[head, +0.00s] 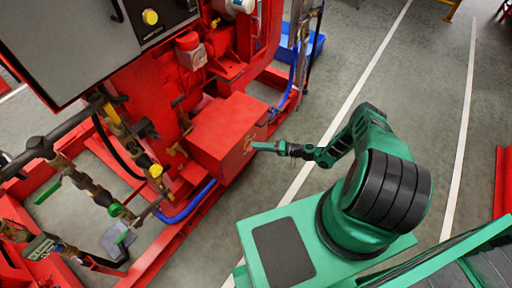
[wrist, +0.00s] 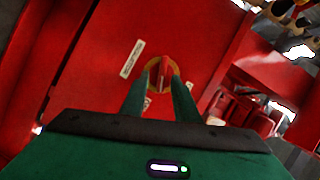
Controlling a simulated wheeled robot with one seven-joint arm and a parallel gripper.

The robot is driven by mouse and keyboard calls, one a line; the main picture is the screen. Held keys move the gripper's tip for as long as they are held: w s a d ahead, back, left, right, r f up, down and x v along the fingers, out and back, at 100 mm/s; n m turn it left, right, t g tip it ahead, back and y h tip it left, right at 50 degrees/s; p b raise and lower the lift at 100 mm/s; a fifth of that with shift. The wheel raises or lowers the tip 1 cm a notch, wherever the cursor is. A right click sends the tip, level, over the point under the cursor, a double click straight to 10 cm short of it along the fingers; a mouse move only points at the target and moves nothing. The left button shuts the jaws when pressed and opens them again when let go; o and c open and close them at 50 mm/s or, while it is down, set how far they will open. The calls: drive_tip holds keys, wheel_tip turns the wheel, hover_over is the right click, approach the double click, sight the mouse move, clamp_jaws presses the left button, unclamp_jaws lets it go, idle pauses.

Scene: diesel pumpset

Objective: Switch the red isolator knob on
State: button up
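The red isolator knob (wrist: 163,72) sits on a round yellow plate on the face of a red box in the wrist view. Its grip bar looks close to upright in that view. In the head view the red box (head: 222,132) stands left of my arm, and a small yellow patch shows on its right face. My gripper (wrist: 158,79) has its two green fingers apart, with the knob showing between the fingertips. I cannot tell whether they touch it. In the head view my gripper (head: 256,146) is close to the box's right face.
A white label (wrist: 132,59) is beside the knob. A blue crate (head: 317,46) stands on the floor behind. The grey floor right of the box is clear around my base.

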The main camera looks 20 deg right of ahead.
drive_tip(key=v, duration=1)
